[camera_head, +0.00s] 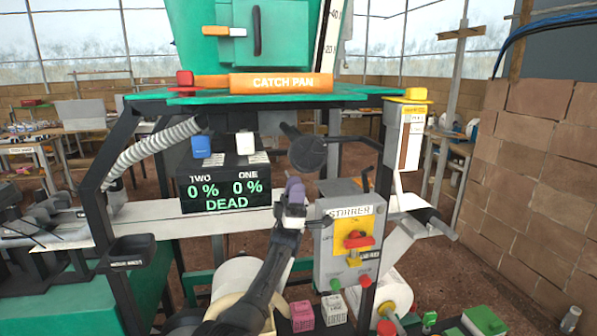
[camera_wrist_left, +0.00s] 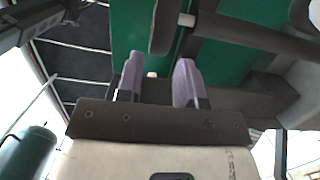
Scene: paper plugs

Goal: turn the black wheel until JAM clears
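The black wheel (camera_head: 308,153), a dark round disc, sits under the green table of the machine, right of the display. The display (camera_head: 225,187) reads TWO 0 %, ONE 0 % and DEAD; the word JAM is not seen on it. My left gripper (camera_head: 294,188) points up just below the wheel, its purple fingertips apart from it as far as I can tell. In the left wrist view the two purple fingers (camera_wrist_left: 157,75) stand apart with nothing held between them. A dark rounded slab (camera_wrist_left: 164,25) lies beyond them, perhaps the wheel edge-on. My right gripper is not seen.
The grey STIRRER box (camera_head: 345,250) with a red-and-yellow switch stands right of my left gripper. A ribbed hose (camera_head: 150,150) and dark frame posts stand left. The orange CATCH PAN (camera_head: 280,83) is above. A white roll (camera_head: 393,292) and pink block (camera_head: 302,315) are below.

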